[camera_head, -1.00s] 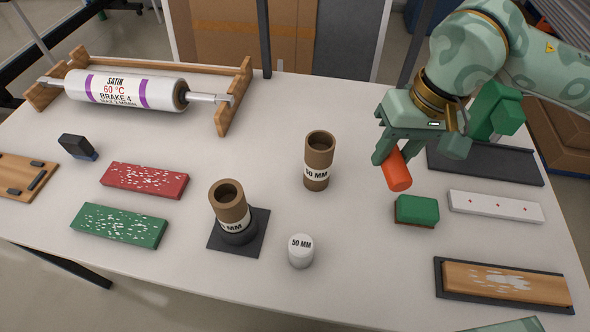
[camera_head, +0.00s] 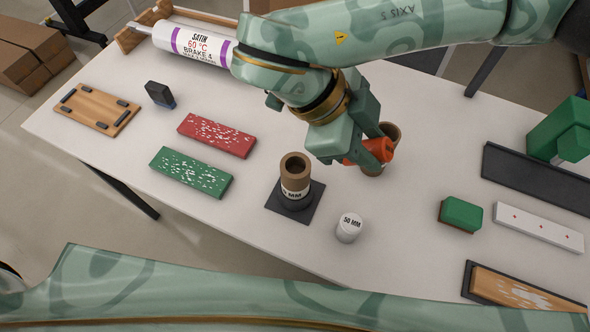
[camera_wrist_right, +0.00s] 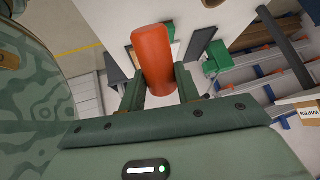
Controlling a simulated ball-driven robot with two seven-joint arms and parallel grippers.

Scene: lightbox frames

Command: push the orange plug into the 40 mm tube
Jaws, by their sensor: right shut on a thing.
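The orange plug (camera_head: 376,150) is between the fingers of my right gripper (camera_head: 352,148), which is shut on it. In the right wrist view the plug (camera_wrist_right: 153,58) sticks out past the fingertips (camera_wrist_right: 160,85). A brown tube (camera_head: 391,131) stands just behind the plug in the head view, mostly hidden by it; whether they touch I cannot tell. Another brown tube (camera_head: 295,172) stands upright, open end up, in a black base (camera_head: 302,205). Its label ends in "0 MM"; the first digit is unclear. My left gripper is out of view.
A white "50 MM" cap (camera_head: 349,228) stands near the based tube. Green (camera_head: 190,172) and red (camera_head: 217,135) blocks lie to its left. A green-topped block (camera_head: 461,214) and a white strip (camera_head: 538,227) lie right. My other arm crosses the bottom of the view.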

